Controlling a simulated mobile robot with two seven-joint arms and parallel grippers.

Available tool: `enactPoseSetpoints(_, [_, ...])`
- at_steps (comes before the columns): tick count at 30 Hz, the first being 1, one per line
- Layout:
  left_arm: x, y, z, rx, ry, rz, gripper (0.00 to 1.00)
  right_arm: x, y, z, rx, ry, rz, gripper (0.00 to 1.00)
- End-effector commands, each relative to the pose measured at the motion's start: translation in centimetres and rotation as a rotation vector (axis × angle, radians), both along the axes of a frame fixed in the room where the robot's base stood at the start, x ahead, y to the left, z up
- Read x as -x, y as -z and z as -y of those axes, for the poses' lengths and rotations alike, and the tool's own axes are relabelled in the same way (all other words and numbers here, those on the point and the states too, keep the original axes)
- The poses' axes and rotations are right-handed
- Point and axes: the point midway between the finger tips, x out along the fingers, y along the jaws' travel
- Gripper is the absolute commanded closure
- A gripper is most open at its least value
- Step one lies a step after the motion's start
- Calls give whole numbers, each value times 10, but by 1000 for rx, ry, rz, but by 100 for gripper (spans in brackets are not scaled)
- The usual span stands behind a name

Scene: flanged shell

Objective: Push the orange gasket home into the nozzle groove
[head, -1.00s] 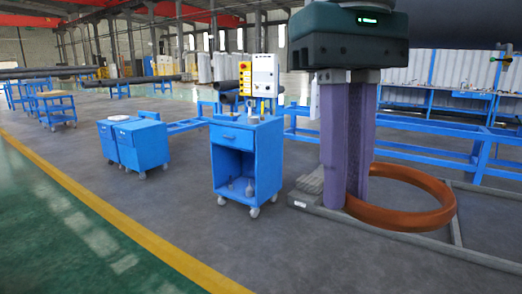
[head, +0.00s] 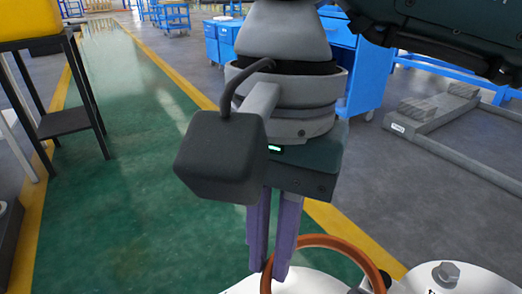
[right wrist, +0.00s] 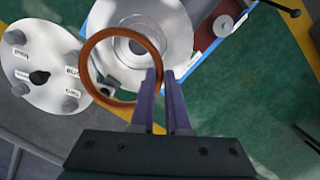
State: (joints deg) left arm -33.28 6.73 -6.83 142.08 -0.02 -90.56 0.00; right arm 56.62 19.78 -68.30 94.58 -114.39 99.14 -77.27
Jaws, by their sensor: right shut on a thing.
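The orange gasket (head: 335,241) is a thin ring, cut off by the bottom edge of the head view. My right gripper (head: 269,276) is shut on its rim, with purple fingers pointing down. In the right wrist view the gasket (right wrist: 84,64) shows as a whole ring, with the fingertips (right wrist: 163,74) at its right side. Behind it is a silver nozzle flange (right wrist: 178,40) with a round bore and a faint circular line. The ring appears offset to the left of that line. Whether it touches the flange I cannot tell. My left gripper is out of view.
A round labelled plate with several knobs (right wrist: 38,55) lies left of the flange in the right wrist view. In the head view, a dark stand (head: 70,124) is at left, a grey floor frame (head: 440,120) at right, and blue cabinets (head: 350,65) behind. The green floor is clear.

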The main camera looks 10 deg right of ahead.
Motion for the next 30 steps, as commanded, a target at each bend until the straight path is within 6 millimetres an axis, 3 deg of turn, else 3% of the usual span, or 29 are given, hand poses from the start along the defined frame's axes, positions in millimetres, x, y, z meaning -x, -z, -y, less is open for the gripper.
enactPoseSetpoints(1, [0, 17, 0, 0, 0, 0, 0, 2, 20, -4, -4, 17, -2, 100])
enactPoseSetpoints(6, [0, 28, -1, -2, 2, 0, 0, 5, 37, -11, -8, 60, -2, 100])
enactPoseSetpoints(23, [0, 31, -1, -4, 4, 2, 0, 6, 42, -12, -9, 71, -4, 100])
enactPoseSetpoints(30, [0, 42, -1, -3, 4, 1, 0, 6, 57, -12, -9, 71, -4, 100])
